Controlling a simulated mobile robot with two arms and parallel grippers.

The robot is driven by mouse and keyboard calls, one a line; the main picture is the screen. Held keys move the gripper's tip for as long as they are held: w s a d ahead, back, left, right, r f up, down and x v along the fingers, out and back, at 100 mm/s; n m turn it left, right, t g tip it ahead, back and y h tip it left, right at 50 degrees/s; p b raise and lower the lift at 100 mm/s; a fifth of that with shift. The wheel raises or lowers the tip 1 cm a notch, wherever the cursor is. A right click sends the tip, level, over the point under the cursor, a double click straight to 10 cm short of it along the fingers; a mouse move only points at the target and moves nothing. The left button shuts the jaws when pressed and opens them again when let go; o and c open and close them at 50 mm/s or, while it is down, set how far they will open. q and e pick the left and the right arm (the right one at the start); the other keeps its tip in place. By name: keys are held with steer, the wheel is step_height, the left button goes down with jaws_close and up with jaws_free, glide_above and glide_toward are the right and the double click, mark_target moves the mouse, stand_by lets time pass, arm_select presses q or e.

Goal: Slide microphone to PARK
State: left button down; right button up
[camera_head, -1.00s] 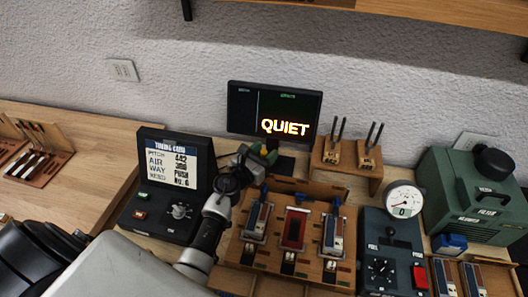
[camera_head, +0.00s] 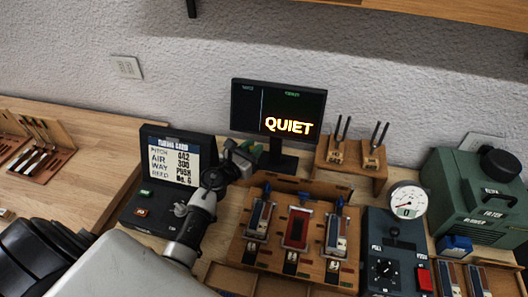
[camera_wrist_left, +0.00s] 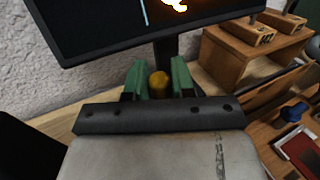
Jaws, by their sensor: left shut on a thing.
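My left gripper (camera_head: 243,157) is in front of the lower left part of the monitor, between the card panel and the wooden rack. The rest of the microphone is hidden by the gripper and arm. I cannot make out a PARK label. My right gripper is not in view.
The monitor (camera_head: 250,105) reads QUIET. The card panel (camera_head: 150,195) stands left of my arm. The wooden rack (camera_head: 268,265) with several key modules is in front right. A wooden fork holder (camera_head: 378,178), a gauge (camera_head: 407,200) and a green case (camera_head: 460,205) stand further right.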

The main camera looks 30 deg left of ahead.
arm_select(q)
steer(key=shift+a, duration=0.15)
steer(key=c, duration=1)
jaws_free()
steer(key=shift+o, duration=0.2)
steer(key=shift+s, duration=0.1)
steer(key=s+a+b, duration=0.1)
steer(key=s+b, duration=0.1)
steer(key=s, duration=0.8)
steer(key=shift+s+a, duration=0.2)
steer(key=shift+s, duration=0.1)
